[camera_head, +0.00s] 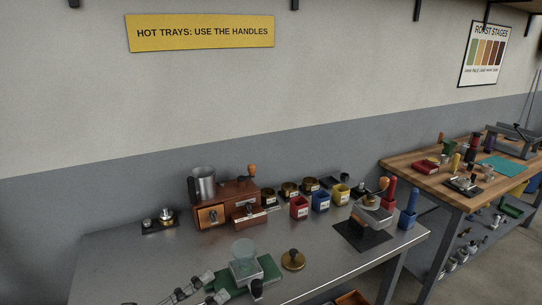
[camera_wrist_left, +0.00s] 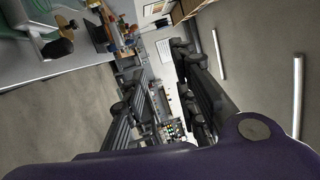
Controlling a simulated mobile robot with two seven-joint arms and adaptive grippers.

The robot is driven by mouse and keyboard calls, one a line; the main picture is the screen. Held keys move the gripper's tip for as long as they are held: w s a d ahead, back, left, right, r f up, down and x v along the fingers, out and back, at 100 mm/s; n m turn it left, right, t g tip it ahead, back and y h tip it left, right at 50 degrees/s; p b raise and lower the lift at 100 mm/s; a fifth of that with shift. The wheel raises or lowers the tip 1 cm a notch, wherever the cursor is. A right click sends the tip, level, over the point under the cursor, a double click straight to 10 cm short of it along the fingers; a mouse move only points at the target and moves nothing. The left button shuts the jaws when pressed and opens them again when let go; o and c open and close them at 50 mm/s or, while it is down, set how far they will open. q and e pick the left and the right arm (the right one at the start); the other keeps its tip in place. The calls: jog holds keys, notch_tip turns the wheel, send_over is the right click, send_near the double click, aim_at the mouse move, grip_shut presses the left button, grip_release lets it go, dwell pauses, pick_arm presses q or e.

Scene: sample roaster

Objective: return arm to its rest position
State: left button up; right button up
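My left gripper (camera_head: 213,287) shows at the bottom of the head view, over the front part of the metal bench (camera_head: 130,262). Its two grey fingers are apart with nothing visible between them. In the left wrist view the fingers of the left gripper (camera_wrist_left: 161,62) stand apart, with a clear gap and the room behind. A green-based device (camera_head: 262,272) with a clear cup lies just beyond the fingers. I cannot tell whether they touch it. My right gripper is in neither view.
A wooden box with drawers (camera_head: 233,196) and a metal cup stands at the back. Red, blue and yellow tins (camera_head: 320,201) stand right of it. A grinder-like device (camera_head: 372,215) sits on a black mat. A wooden bench (camera_head: 432,186) is farther right. The bench's left part is mostly clear.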

pick_arm(q)
jog(key=s+a+f+n+t+y, duration=0.1)
jog(key=s+a+f+n+y, duration=0.1)
jog(key=a+f+n+y, duration=0.3)
jog(key=s+a+f+n+y+p, duration=0.1)
jog(key=s+f+n+y, duration=0.15)
jog(key=f+n, duration=0.4)
jog(key=s+a+f+n+t+y, duration=0.1)
jog(key=s+a+f+n+y, duration=0.2)
jog(key=f+n, duration=0.35)
jog(key=s+d+f+n+g+y+p, duration=0.1)
jog(key=s+f+n+g+y, duration=0.3)
jog(key=s+f+n, duration=0.6)
jog(key=s+f+g, duration=0.2)
jog(key=s+f, duration=0.2)
jog(key=s, duration=0.2)
jog(key=shift+s, duration=0.25)
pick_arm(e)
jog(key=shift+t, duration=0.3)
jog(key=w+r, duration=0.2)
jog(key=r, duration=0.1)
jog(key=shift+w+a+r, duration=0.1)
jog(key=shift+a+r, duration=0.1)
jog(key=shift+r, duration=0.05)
pick_arm(q)
jog(key=shift+f+y, duration=0.1)
jog(key=shift+y, duration=0.15)
